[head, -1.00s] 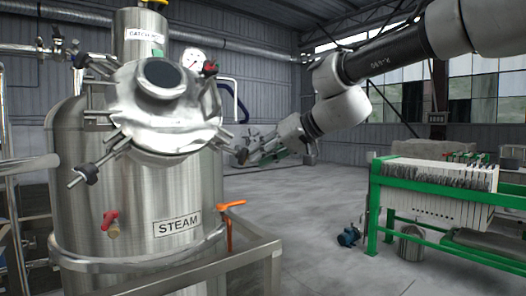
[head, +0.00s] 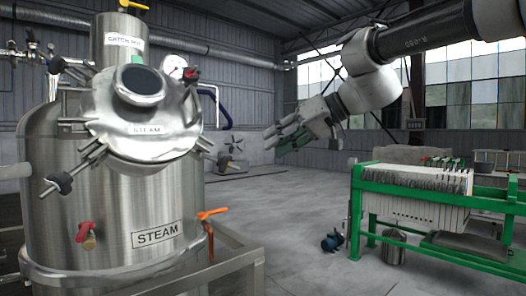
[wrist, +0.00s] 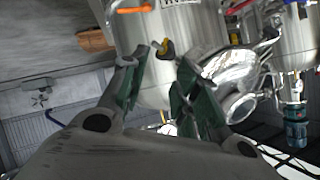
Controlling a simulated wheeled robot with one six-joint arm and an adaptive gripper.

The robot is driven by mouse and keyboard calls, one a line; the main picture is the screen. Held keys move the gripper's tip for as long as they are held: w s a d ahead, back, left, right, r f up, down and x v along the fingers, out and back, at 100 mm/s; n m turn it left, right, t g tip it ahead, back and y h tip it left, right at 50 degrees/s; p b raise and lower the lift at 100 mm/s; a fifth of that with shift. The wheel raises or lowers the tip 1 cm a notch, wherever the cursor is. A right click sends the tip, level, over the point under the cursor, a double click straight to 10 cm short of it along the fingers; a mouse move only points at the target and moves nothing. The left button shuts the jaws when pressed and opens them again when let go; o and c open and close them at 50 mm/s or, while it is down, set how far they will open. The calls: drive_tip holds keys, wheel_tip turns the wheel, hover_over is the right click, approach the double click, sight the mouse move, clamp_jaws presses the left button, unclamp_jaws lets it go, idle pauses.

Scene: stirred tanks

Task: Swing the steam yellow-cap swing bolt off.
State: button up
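The steam tank (head: 120,215) is a steel vessel at left in the head view. In the wrist view, a yellow-capped bolt (wrist: 165,48) shows beyond the gap between my fingertips, beside the lid (wrist: 235,75). My gripper (head: 273,138) is right of the tank, apart from that bolt. Its green-padded fingers (wrist: 160,80) are open with nothing between them.
An orange valve handle (head: 212,213) projects low on the tank's right, above a steel rail (head: 205,278). A red-handled valve (head: 84,232) is on the tank's front. A green-framed filter press (head: 415,192) stands at right. The floor between is mostly clear.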

drive_tip(key=shift+s+d+r, duration=0.2)
drive_tip(key=shift+d, duration=0.15)
drive_tip(key=shift+c, duration=1)
drive_tip(key=shift+m+t+h, duration=0.3)
drive_tip(key=shift+m, duration=0.1)
drive_tip(key=w+d, duration=0.1)
drive_tip(key=w+d+f, duration=0.1)
drive_tip(key=w, duration=0.1)
drive_tip(key=shift+d+f, duration=0.1)
drive_tip(key=shift+d, duration=0.1)
clamp_jaws()
drive_tip(key=n+g+y, duration=0.3)
drive_tip(key=n+g, duration=0.1)
drive_tip(key=n, duration=1)
approach(227, 156)
drive_tip(key=x, duration=0.5)
drive_tip(key=shift+w+a+f, duration=0.1)
drive_tip(key=shift+f, duration=0.25)
drive_tip(key=shift+w+a+f, duration=0.15)
drive_tip(key=shift+f, duration=0.2)
